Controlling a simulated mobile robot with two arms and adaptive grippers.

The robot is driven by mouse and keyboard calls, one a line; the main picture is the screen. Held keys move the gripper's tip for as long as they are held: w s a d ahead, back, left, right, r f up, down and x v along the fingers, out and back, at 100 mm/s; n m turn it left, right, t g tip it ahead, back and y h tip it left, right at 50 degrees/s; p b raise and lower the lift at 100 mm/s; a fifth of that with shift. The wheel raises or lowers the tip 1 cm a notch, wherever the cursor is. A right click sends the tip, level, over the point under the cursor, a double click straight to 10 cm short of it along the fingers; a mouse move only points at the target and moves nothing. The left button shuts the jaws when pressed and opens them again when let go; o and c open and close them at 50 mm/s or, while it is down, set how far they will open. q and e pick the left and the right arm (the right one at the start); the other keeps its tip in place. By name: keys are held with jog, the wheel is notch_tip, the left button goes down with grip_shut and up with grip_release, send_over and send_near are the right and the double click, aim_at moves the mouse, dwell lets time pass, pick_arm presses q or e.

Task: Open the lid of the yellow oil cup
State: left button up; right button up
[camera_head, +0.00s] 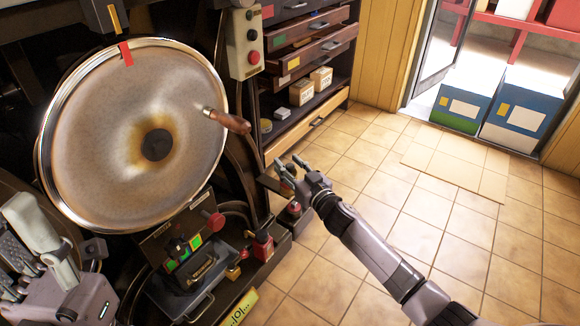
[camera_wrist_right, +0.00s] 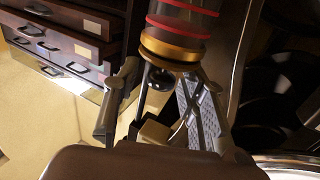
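My right gripper (camera_head: 291,168) is open in the head view, in front of the dark cabinet's lower edge. In the right wrist view its two fingers (camera_wrist_right: 160,92) stand apart with nothing clasped between them. Just beyond the fingertips is a clear cylinder with red rings and a gold-coloured collar (camera_wrist_right: 172,45); a small dark round part shows below it, between the fingers. I cannot tell whether this is the yellow oil cup, and no lid shows clearly. My left gripper (camera_head: 14,262) is at the lower left of the head view, partly cut off; its opening is unclear.
A large metal flywheel (camera_head: 95,130) with a wooden handle (camera_head: 228,121) fills the left. A control box (camera_head: 244,45) hangs beside it. Open drawers (camera_head: 310,50) stand behind. Below the wheel are a metal tray (camera_head: 190,300) and a red-topped part (camera_head: 261,248).

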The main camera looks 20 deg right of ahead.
grip_shut()
dwell(0.3)
jog(key=shift+r+p, duration=0.1)
jog(key=shift+p, duration=0.2)
